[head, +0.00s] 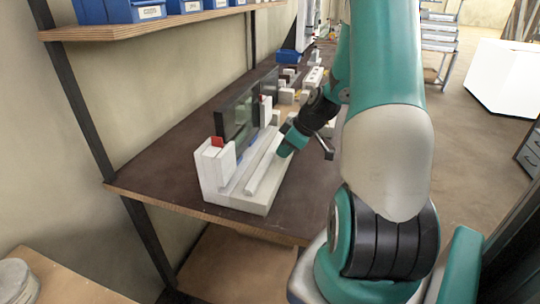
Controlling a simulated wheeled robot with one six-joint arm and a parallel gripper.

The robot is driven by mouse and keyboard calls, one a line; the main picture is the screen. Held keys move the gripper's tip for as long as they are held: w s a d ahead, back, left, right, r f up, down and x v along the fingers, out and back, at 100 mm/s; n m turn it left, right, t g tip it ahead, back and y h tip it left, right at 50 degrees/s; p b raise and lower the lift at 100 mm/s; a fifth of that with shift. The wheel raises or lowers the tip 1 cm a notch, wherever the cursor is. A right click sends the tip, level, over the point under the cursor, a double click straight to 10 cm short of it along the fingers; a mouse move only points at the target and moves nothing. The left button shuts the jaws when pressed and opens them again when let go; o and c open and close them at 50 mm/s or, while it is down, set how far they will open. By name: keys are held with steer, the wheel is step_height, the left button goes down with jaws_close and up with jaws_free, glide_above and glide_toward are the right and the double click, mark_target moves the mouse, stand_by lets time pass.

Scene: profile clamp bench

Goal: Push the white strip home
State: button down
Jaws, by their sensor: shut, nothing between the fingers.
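The white strip (265,172) appears as a long pale bar lying lengthwise on the pale clamp fixture (250,205) near the front of the bench. A dark-framed upright panel (237,122) stands behind it in the fixture. My gripper (284,152) points down at the far right part of the strip, at the end of my teal arm. Its fingers are shut with nothing between them, though they are small here. I cannot tell whether they touch the strip. The strip's far end is partly hidden by my gripper, and any gap beside the strip is too small to judge.
A red piece (217,141) sits on the fixture's near left block. Several pale blocks stand farther back along the dark bench (160,170). A shelf (130,28) with blue bins hangs above at the left. The bench left of the fixture is clear.

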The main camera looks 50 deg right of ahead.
stand_by(0.5)
steer(key=shift+w+a, duration=0.4)
steer(key=shift+w, duration=0.55)
steer(key=shift+w+a, duration=0.4)
steer(key=shift+w, duration=0.6)
steer(key=shift+w+a, duration=0.4)
steer(key=shift+w, duration=0.55)
steer(key=shift+w+a, duration=0.2)
steer(key=shift+w, duration=0.3)
steer(key=shift+s, duration=0.1)
steer(key=shift+s+d, duration=0.4)
steer(key=shift+s, duration=0.4)
step_height(320, 180, up, 8)
steer(key=p, duration=0.5)
steer(key=shift+s, duration=0.1)
